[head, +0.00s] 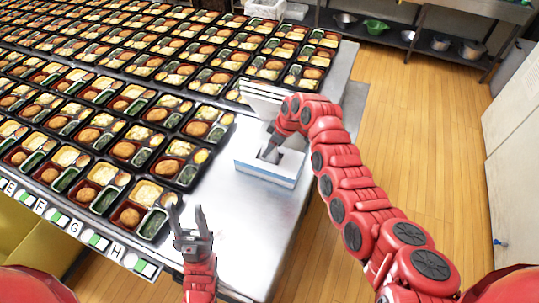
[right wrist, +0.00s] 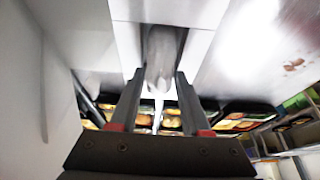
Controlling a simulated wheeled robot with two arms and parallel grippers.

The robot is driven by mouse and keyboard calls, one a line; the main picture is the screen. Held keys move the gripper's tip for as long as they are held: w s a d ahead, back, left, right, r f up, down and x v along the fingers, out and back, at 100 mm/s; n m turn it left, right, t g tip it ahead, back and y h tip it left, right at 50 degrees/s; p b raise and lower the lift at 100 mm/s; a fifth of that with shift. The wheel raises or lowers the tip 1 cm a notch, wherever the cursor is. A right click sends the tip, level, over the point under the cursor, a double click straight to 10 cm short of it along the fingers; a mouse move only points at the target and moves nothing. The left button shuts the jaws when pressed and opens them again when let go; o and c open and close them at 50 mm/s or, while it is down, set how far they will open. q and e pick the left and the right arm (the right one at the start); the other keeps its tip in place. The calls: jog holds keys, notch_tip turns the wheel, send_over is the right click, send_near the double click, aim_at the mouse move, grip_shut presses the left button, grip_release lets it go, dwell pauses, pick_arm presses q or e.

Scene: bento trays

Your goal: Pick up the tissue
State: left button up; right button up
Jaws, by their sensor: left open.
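A white and blue tissue box (head: 265,176) sits on the steel table, near its right edge. My right gripper (head: 270,154) reaches down at the top of the box, and my arm partly hides it. In the right wrist view, a pale grey tissue (right wrist: 162,58) stands out of the box's opening, between and just beyond the fingertips of my right gripper (right wrist: 159,76). Those fingers are apart, with a gap between them. My left gripper (head: 187,212) is open and empty, above the table's front edge by the bento trays.
Many filled bento trays (head: 125,151) cover the table to the left. A stack of white lids (head: 262,97) lies behind the box. The steel table (head: 245,235) is bare in front of the box. Wooden floor (head: 425,135) is clear at the right.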

grip_shut()
jog(key=shift+r, duration=0.1)
jog(key=shift+r, duration=0.65)
jog(key=shift+s+a+r, duration=0.1)
jog(key=shift+a+r, duration=0.05)
jog(key=shift+r, duration=0.4)
jog(key=shift+s+a+r, duration=0.1)
jog(key=shift+a+r, duration=0.05)
jog(key=shift+r, duration=0.35)
jog(key=s+a+r, duration=0.1)
jog(key=s+a, duration=0.9)
jog(key=a, duration=0.1)
jog(key=shift+s+r, duration=0.2)
jog(key=shift+s, duration=0.1)
